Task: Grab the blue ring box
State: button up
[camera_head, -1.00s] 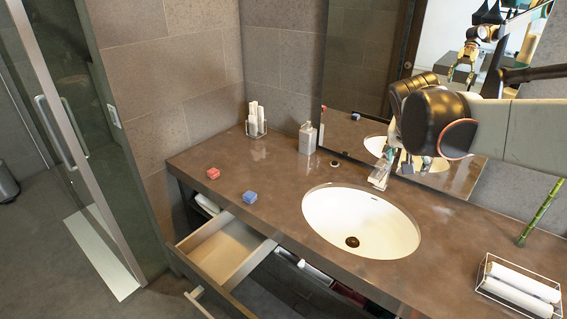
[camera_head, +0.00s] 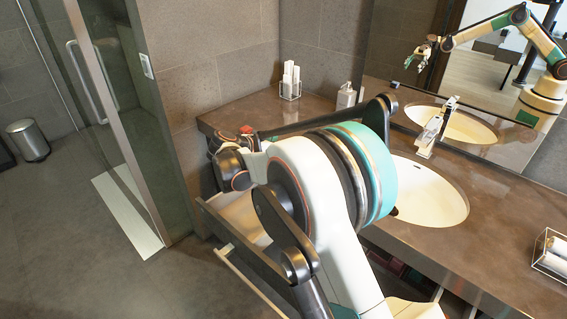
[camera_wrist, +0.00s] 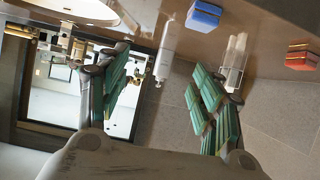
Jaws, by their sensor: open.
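The blue ring box (camera_wrist: 204,15) sits on the brown vanity top, near the upper edge of the wrist view. In the head view it is hidden behind my arm. A red box (camera_wrist: 302,57) lies on the same counter to its right in the wrist view; a bit of red (camera_head: 246,130) shows over my arm in the head view. My gripper (camera_wrist: 160,65) is open, its two green-padded fingers wide apart with nothing between them. It is apart from the blue box, which appears beyond the fingers. The gripper itself is hidden in the head view, except in the mirror.
A soap dispenser (camera_wrist: 167,48) and a holder of white rolls (camera_wrist: 235,60) stand near the mirror wall. The sink (camera_head: 428,190) is right of my arm. An open drawer (camera_head: 240,215) juts out below the counter. A glass door (camera_head: 120,110) stands left.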

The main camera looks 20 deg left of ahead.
jog(key=s+a+f+t, duration=0.1)
jog(key=s+a+f, duration=0.25)
jog(key=a, duration=0.25)
jog(key=b+x, duration=0.2)
jog(key=x, duration=0.3)
jog(key=b+x, duration=0.2)
jog(key=x, duration=0.2)
jog(key=b+x, duration=0.1)
jog(key=x, duration=0.4)
jog(key=shift+w+a+f+b, duration=0.25)
jog(key=shift+w+a+b, duration=0.05)
jog(key=shift+w+b, duration=0.1)
jog(key=shift+s+r, duration=0.1)
jog(key=c, duration=1.1)
